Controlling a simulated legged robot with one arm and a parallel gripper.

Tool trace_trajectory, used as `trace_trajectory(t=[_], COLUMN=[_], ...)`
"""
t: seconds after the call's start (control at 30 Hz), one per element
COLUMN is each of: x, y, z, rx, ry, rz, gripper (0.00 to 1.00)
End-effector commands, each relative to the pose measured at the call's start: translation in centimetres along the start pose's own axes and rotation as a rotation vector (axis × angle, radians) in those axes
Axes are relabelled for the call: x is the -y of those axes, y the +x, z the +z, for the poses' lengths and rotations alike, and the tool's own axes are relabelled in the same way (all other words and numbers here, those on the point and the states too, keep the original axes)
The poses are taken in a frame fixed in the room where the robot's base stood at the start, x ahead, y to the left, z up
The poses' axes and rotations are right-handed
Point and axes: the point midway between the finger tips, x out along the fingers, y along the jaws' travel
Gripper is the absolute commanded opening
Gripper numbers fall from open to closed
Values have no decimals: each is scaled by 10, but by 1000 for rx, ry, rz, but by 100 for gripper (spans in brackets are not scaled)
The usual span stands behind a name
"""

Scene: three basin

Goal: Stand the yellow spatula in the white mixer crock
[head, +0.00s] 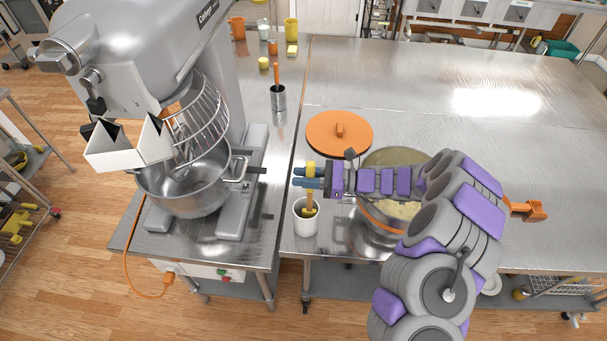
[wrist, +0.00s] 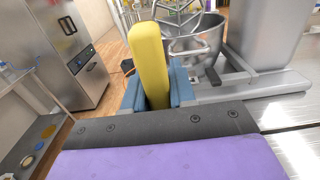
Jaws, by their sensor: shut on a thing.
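The yellow spatula (head: 309,197) is held upright between the blue fingers of my gripper (head: 306,177). Its lower end shows at the mouth of the white crock (head: 306,226), overlapping the opening; I cannot tell how deep it reaches. The crock stands near the front left corner of the right-hand steel table, below my gripper. In the wrist view, the upper part of the spatula (wrist: 150,62) rises between the two blue fingers of my gripper (wrist: 157,92). The crock is not seen in the wrist view.
A large steel mixer (head: 195,185) stands on the left table. Right of the crock, a steel bowl (head: 378,222) with pale contents is partly hidden by my arm. An orange lid (head: 339,133) lies behind my gripper. The rear of the right table is clear.

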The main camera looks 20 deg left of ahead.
Motion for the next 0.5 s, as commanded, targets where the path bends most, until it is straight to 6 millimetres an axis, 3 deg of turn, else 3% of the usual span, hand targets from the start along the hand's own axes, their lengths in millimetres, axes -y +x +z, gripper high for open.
trace_trajectory(t=[0.5], x=[0], y=[0], z=[-25], rx=[0], ry=[0], rz=[0], gripper=[0])
